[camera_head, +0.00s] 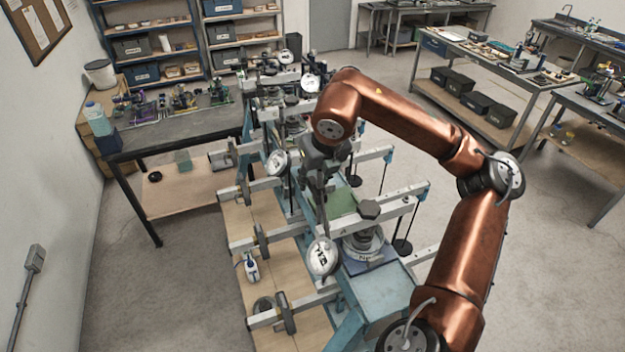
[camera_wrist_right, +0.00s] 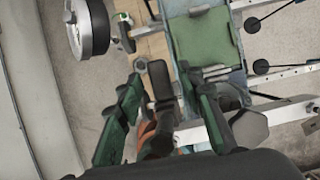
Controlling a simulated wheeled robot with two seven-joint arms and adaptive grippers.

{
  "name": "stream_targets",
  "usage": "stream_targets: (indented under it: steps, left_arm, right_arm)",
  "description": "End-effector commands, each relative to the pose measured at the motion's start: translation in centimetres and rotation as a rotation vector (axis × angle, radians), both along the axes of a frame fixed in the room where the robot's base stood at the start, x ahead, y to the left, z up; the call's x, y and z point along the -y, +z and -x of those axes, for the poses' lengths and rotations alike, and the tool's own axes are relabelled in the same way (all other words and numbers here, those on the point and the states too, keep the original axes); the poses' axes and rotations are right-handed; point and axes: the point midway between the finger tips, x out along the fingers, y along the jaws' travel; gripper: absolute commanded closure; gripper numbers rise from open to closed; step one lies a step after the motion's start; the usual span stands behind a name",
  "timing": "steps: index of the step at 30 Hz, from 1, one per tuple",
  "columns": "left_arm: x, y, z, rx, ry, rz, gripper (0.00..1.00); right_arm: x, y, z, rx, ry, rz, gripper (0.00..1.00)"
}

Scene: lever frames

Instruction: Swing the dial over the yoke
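A white round dial (camera_head: 322,257) with dark markings stands on the near part of the blue lever frame. Another white dial (camera_head: 278,163) sits farther back at the frame's left side. In the right wrist view, a dial (camera_wrist_right: 90,28) shows edge-on at the upper left, apart from my fingers. My right gripper (camera_head: 321,208) points down over the frame between these two dials. In the right wrist view its two green fingers (camera_wrist_right: 161,78) stand apart, with a dark block between or beyond them; contact cannot be told. I cannot tell which part is the yoke. My left gripper is out of view.
Pale beams with dark weights (camera_head: 284,312) reach out on both sides of the frame. A green pad (camera_wrist_right: 208,38) lies on the frame beside my fingers. More dials (camera_head: 311,83) stand farther back.

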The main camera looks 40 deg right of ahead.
Motion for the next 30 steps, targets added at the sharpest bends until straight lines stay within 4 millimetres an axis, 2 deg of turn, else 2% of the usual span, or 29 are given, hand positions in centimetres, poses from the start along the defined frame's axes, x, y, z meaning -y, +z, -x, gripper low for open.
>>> stream_targets:
  steps: [4, 12, 27, 30]
  left_arm:
    - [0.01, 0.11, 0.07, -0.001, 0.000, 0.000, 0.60]
    - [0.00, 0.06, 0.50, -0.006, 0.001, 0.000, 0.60]
    - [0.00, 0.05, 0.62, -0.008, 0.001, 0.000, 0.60]
    - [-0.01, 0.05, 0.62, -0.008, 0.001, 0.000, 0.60]
  right_arm:
    - [0.09, -0.83, -0.28, -0.001, 0.001, -0.001, 0.65]
    - [0.09, -0.94, -0.34, 0.001, 0.001, 0.000, 0.65]
    - [0.07, -0.90, -0.36, 0.001, 0.002, -0.001, 1.00]
    - [0.07, -0.90, -0.36, 0.001, 0.002, -0.001, 1.00]
